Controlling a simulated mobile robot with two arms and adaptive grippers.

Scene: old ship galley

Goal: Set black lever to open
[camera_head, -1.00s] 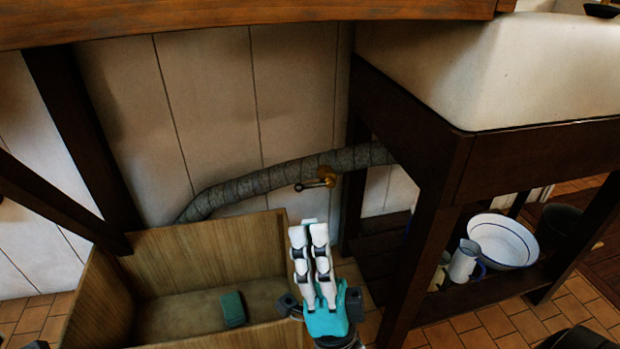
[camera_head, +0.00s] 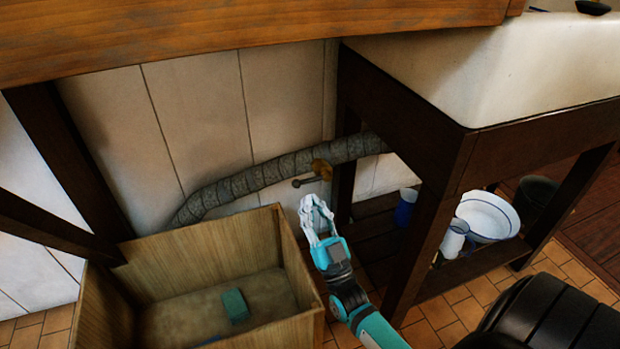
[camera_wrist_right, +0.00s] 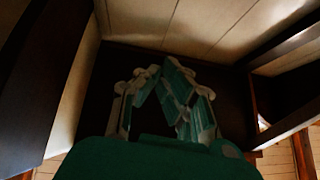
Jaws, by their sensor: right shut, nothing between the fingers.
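The black lever (camera_head: 306,182) is a thin dark handle on a brass valve (camera_head: 322,169), set on a grey wrapped pipe (camera_head: 245,181) that runs along the white wall. The lever points left from the valve. My right gripper (camera_head: 308,199) is just below the lever in the head view, its fingers shut with nothing held. A small gap shows between the fingertips and the lever. In the right wrist view, the closed fingers (camera_wrist_right: 165,75) are in front of dark wood, and the lever does not show. My left gripper is out of view.
A wooden crate (camera_head: 285,240) with a green sponge (camera_head: 235,305) stands to the left of my arm. A dark wooden sink stand (camera_head: 430,225) is on the right, its shelf holding a white basin (camera_head: 490,213) and jugs. A tabletop (camera_head: 250,40) overhangs above.

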